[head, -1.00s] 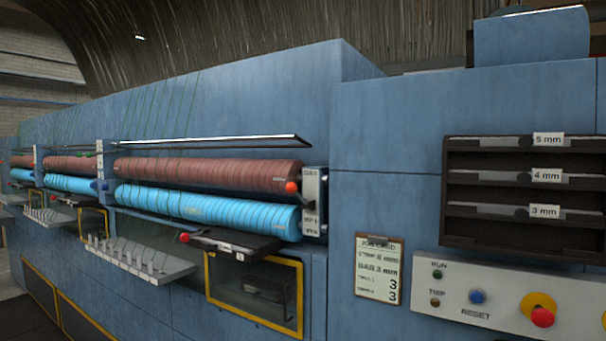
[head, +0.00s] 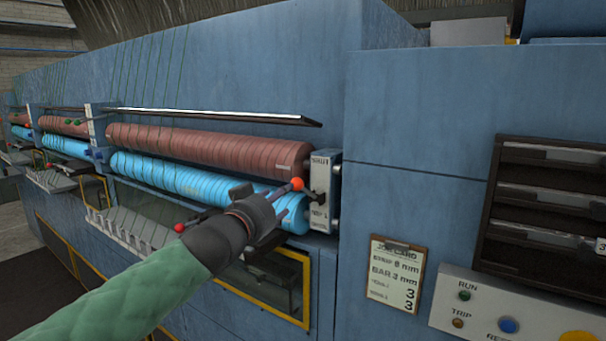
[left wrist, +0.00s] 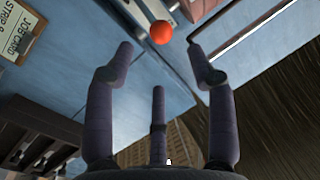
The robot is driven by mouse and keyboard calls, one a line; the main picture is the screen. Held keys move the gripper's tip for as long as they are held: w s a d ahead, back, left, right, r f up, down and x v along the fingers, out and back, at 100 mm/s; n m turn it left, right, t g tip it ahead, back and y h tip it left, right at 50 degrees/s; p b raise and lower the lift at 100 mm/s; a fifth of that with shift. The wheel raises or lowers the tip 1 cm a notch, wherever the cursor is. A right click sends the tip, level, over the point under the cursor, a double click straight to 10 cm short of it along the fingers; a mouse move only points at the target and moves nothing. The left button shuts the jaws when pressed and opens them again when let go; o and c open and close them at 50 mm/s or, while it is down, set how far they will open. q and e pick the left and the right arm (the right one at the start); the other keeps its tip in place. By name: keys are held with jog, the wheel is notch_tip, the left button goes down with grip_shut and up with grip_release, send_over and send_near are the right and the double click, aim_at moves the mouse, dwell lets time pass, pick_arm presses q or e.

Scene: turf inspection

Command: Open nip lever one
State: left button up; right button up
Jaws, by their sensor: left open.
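Nip lever one ends in an orange-red ball knob (head: 297,184) on a dark stem. My right gripper is not in view.
Brown rollers (head: 215,147) lie above blue rollers (head: 190,178), under a thin dark bar (head: 220,115). Another red knob (head: 179,228) is left of my wrist. A job card (head: 394,272), a control panel (head: 480,310) and a dark rack (head: 550,215) are to the right.

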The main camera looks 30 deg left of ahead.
aim_at(296, 182)
pick_arm(q)
jog(key=w, duration=0.7)
jog(key=w+a, duration=0.1)
jog(key=w, duration=0.2)
jog(key=shift+w+a, duration=0.1)
jog(key=shift+w, duration=0.2)
jog(key=shift+r, duration=0.1)
